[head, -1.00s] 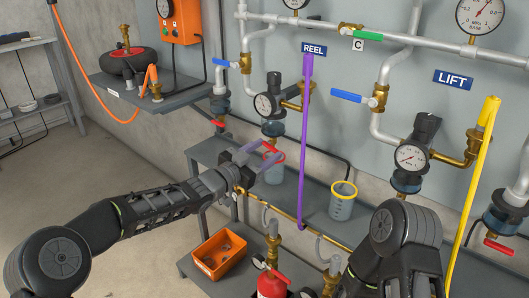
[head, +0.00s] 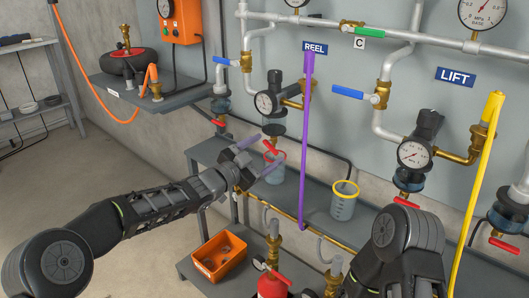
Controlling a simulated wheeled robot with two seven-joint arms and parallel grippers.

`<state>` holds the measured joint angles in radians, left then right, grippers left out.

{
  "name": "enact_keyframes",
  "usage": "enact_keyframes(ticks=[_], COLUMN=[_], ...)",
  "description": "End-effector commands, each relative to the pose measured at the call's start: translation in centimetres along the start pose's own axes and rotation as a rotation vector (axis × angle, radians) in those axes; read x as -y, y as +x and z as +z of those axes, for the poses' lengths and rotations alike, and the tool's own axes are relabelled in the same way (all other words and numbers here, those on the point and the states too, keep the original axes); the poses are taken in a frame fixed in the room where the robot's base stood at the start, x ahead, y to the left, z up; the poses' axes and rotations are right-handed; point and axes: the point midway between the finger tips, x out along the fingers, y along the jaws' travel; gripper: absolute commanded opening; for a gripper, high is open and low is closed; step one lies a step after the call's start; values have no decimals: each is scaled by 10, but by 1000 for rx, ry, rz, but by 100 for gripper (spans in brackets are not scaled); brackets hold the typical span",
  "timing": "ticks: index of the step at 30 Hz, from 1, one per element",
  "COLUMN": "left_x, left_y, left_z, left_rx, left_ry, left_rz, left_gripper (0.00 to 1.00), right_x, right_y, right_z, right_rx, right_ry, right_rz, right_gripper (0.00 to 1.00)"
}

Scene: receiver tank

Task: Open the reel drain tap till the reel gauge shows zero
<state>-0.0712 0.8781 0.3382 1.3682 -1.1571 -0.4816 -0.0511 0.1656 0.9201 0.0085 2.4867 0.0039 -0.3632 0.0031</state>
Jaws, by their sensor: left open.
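The reel gauge (head: 265,103) is a small round dial on the regulator left of the REEL sign; its needle is too small to read surely. Below its bowl is the reel drain tap, with a red handle (head: 272,147). My left gripper (head: 262,154) is open, its two purple-tinted fingers apart close to the red handle. I cannot tell whether they touch it. A clear beaker with a red rim (head: 276,175) stands below the tap, partly hidden by a finger. My right arm shows at the lower right, but its gripper is not in view.
The purple hose (head: 306,150) hangs just right of the tap. A yellow-rimmed beaker (head: 344,203) stands on the grey shelf (head: 318,197). The LIFT gauge (head: 413,154) and yellow hose (head: 475,190) are farther right. An orange bin (head: 220,257) and red extinguisher (head: 272,285) are below.

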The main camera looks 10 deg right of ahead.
Motion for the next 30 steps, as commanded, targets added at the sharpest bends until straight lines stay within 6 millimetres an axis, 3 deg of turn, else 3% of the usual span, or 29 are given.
enact_keyframes(ticks=[10,22,30], left_x=[2,1,0], left_y=[-7,-66,-79], left_z=[0,-1,0], left_rx=[0,1,0], left_ry=[0,0,-1], left_rz=[-1,-1,0], left_gripper=[75,75,75], right_x=[0,4,5], right_y=[-1,-7,-8], right_z=[0,2,3], right_rx=[1,5,6], right_ry=[0,-3,-4], right_rz=[0,-2,-3], right_gripper=[41,41,41])
